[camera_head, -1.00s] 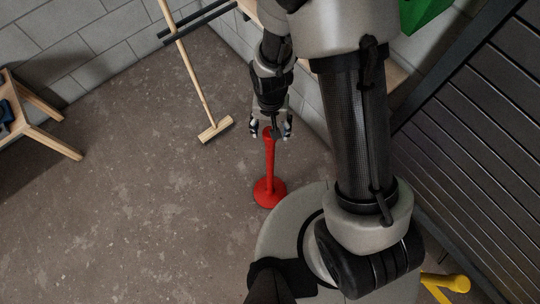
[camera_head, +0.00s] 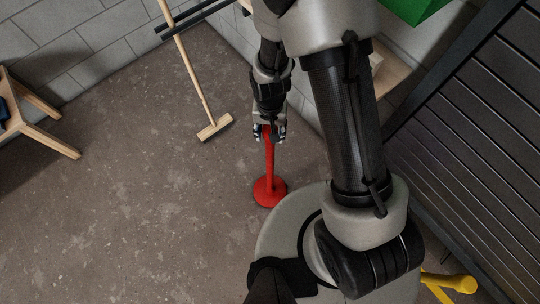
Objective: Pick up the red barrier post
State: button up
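The red barrier post (camera_head: 269,170) stands upright on the floor, its round red base (camera_head: 270,192) flat on the ground just left of my base. My gripper (camera_head: 269,134) points down at the top of the post. Its fingers are on either side of the post's upper end and look closed against it. The gripper partly hides the top of the post.
A wooden broom (camera_head: 214,127) leans at the wall left of the post. A wooden stool (camera_head: 45,127) stands at the far left. A dark slatted shutter (camera_head: 480,130) is on the right, with a yellow object (camera_head: 455,284) low near it.

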grip_shut()
dwell(0.3)
dwell(0.4)
